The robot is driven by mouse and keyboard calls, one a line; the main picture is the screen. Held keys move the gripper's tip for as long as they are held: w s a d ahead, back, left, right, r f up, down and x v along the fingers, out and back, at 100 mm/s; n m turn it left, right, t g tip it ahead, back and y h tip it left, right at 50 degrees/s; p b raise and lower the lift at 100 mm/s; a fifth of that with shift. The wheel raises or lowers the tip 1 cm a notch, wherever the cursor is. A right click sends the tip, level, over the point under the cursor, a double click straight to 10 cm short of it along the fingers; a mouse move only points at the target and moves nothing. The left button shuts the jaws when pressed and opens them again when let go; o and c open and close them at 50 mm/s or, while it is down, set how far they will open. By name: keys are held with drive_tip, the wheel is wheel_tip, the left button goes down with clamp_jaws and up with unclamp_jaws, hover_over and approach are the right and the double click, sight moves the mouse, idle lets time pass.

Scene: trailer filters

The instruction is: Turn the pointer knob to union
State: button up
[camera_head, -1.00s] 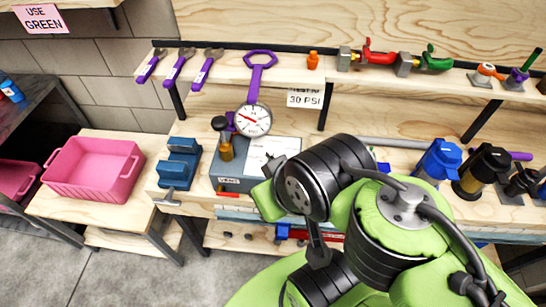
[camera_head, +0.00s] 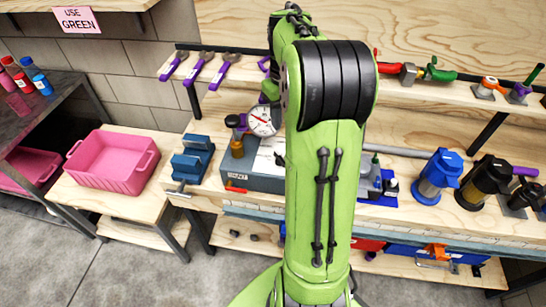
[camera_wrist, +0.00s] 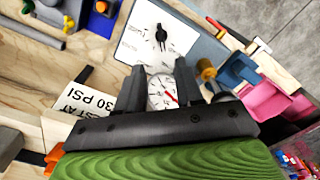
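The black pointer knob (camera_wrist: 161,37) stands on the white top panel (camera_wrist: 145,50) of a grey box (camera_head: 238,170). The panel's labels are too small to read surely. My gripper (camera_wrist: 160,72) shows in the wrist view with its two dark fingers apart and nothing held. The knob lies beyond the fingertips, apart from them. A round white gauge (camera_wrist: 160,95) with a red needle shows between the fingers; I cannot tell its distance from them. In the head view my arm hides my gripper and the right part of the box.
The gauge stands behind the box in the head view (camera_head: 262,120). A blue vise (camera_head: 192,160) and a pink bin (camera_head: 112,160) are to the left. Blue and black filter housings (camera_head: 438,175) stand to the right. A shelf (camera_head: 225,85) with tools runs above.

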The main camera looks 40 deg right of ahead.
sight(282, 159)
wheel_tip(282, 159, down, 15)
drive_tip(key=b, duration=0.4)
drive_tip(key=shift+f, duration=0.1)
drive_tip(key=shift+c, duration=0.3)
clamp_jaws()
